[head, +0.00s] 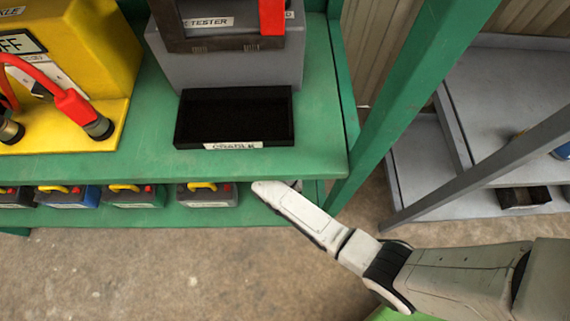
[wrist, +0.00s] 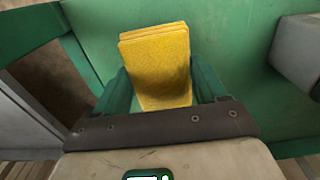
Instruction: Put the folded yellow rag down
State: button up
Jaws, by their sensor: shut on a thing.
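The folded yellow rag (wrist: 158,52) stands out in the wrist view, held between the two green fingers of my gripper (wrist: 161,84). My gripper is shut on it. Behind the rag lies a green surface (wrist: 225,45); I cannot tell whether the rag touches it. In the head view my arm reaches in under the edge of the green bench top (head: 150,160), toward the lower green shelf (head: 140,215). My gripper and the rag are hidden there.
Several batteries with yellow handles (head: 207,194) line the lower shelf left of my arm. A black tray (head: 235,118), a grey tester (head: 230,65) and a yellow box (head: 75,60) stand on the bench top. A green post (head: 395,110) rises right. A grey block (wrist: 300,52) is at right in the wrist view.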

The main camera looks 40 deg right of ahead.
jog(key=shift+f+b, duration=0.5)
jog(key=shift+f, duration=0.95)
jog(key=shift+f, duration=0.1)
jog(key=shift+f, duration=0.1)
jog(key=o, duration=1.1)
jog(key=shift+o, duration=0.2)
notch_tip(320, 180, up, 12)
jog(key=p, duration=0.5)
jog(key=shift+r, duration=0.2)
jog(key=shift+s, duration=0.1)
